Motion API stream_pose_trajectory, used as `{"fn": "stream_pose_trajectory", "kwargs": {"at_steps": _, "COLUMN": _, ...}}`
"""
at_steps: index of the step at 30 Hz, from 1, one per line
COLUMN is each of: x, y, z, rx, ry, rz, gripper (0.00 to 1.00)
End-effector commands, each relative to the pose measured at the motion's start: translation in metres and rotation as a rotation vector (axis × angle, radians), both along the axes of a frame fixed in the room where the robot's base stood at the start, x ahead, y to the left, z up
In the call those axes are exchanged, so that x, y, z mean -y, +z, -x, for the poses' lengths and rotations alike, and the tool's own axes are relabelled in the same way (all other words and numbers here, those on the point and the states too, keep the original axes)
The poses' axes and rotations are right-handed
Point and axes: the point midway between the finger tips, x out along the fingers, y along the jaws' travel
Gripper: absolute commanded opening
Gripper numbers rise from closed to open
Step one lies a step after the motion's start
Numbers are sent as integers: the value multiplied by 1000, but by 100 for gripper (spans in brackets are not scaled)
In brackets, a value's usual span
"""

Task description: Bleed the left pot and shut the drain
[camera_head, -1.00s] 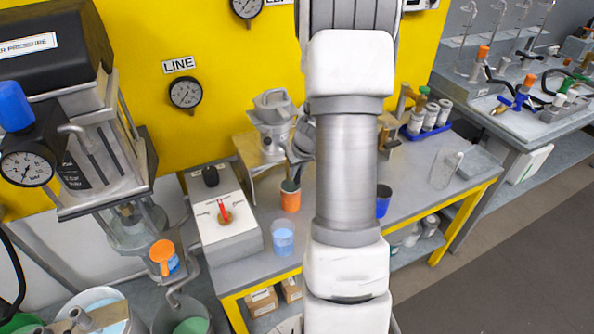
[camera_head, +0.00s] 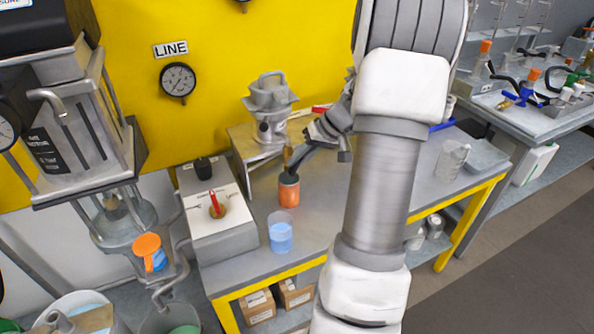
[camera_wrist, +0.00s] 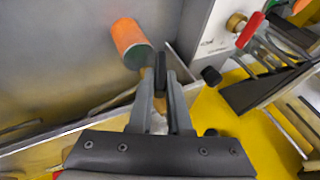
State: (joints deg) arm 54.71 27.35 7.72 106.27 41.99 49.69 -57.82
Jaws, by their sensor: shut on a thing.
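A grey pot (camera_head: 270,110) stands on a raised shelf on the bench.
A box with a red lever (camera_head: 215,205) stands left of the cup. A clear cup of blue liquid (camera_head: 280,236) stands in front. A bent spout (camera_head: 168,282) hangs over a bucket at lower left. A LINE gauge (camera_head: 178,80) is on the yellow wall.

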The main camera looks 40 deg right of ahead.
Motion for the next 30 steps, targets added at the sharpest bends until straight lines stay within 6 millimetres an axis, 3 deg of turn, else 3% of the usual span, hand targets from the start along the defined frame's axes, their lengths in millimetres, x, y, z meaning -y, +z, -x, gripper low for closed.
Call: {"fn": "stream_pose_trajectory", "kwargs": {"at_steps": 30, "x": 11, "y": -16, "z": 3, "rx": 217, "ry": -1, "rz": -901, "gripper": 0}}
